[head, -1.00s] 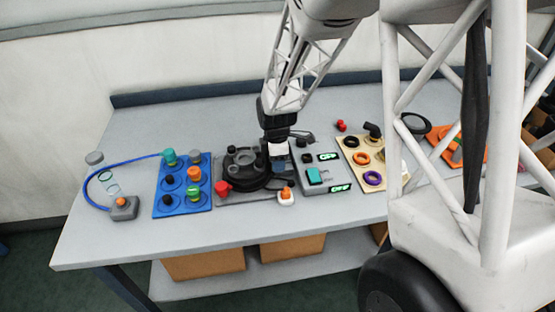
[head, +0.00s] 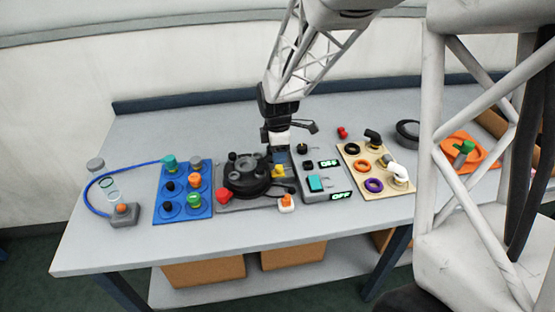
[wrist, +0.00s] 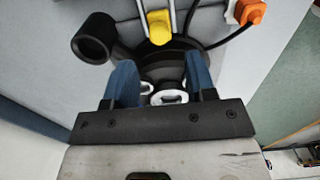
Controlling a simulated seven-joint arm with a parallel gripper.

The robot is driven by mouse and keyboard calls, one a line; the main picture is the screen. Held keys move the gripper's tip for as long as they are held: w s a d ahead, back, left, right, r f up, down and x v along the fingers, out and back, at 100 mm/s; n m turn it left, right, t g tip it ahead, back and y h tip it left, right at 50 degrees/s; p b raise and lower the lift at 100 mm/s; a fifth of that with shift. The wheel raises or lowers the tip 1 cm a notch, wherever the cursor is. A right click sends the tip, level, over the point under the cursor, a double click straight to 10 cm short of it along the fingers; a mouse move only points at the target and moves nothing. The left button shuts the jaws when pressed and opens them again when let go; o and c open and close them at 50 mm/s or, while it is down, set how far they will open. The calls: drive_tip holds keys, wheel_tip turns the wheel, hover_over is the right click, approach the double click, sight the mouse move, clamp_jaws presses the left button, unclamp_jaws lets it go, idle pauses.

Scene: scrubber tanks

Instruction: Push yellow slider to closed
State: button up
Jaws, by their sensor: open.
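The yellow slider (head: 279,170) is a small block on the right part of the dark panel with the black round device (head: 245,175). In the wrist view the yellow slider (wrist: 159,28) sits on two pale parallel rails at top centre, ahead of my fingers and apart from them. My gripper (head: 281,157) is above and just behind the slider in the head view. In the wrist view my gripper (wrist: 162,78) shows two blue fingers spread apart with nothing held between them. Pale rounded parts lie below the gap; the exact clearance is unclear.
A grey panel with a teal switch (head: 316,184) and green displays stands close on the right. A red knob (head: 223,196) and an orange-and-white button (head: 287,202) are near the front. A dark open cylinder (wrist: 93,38) is close to the left finger in the wrist view.

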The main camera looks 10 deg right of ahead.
drive_tip(key=shift+r, duration=0.8)
drive_tip(key=shift+s+d+r, duration=0.1)
drive_tip(key=shift+s+r, duration=0.25)
drive_tip(key=s+d+r+m+t, duration=0.1)
drive_tip(key=s+r+m, duration=0.3)
drive_tip(key=s, duration=0.6)
drive_tip(key=s+d+r+m, duration=0.2)
drive_tip(key=s+r+m, duration=0.3)
drive_tip(key=s+m, duration=0.3)
drive_tip(key=s+d+r+m+t, duration=0.1)
drive_tip(key=s+r+m, duration=0.4)
drive_tip(key=s, duration=0.7)
drive_tip(key=shift+s+d+r+m+t, duration=0.2)
drive_tip(key=shift+d+m+t, duration=0.1)
drive_tip(key=shift+d+m, duration=0.4)
